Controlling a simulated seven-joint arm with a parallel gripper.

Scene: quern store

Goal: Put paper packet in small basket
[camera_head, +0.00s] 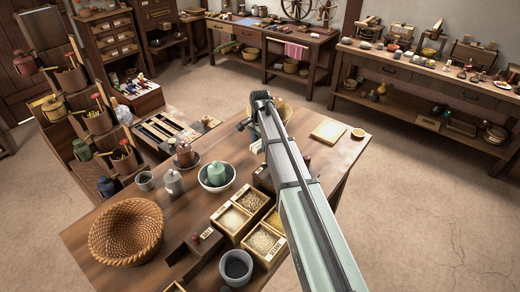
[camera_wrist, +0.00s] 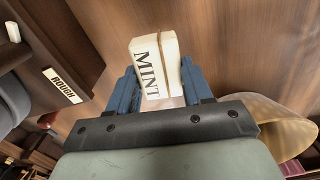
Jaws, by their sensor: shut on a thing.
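The paper packet (camera_wrist: 153,72) is a white block marked MINT in the wrist view. My gripper (camera_wrist: 160,82) is shut on it, with a blue finger on each side. The table's wood shows behind the packet. A pale yellow, rounded, woven-looking thing, perhaps the small basket (camera_wrist: 262,115), is right of my gripper in the wrist view. In the head view, part of a yellowish rounded thing (camera_head: 285,110) shows behind the end of my arm. The packet is not clear in the head view, where my arm hides that area.
A larger wicker basket (camera_head: 125,250) stands at the table's left. A bowl with a green pot (camera_head: 216,174), a sectioned grain box (camera_head: 233,219) and a grey cup (camera_head: 236,267) stand nearby. A flat board (camera_head: 328,131) and small round dish (camera_head: 358,133) lie right of my arm.

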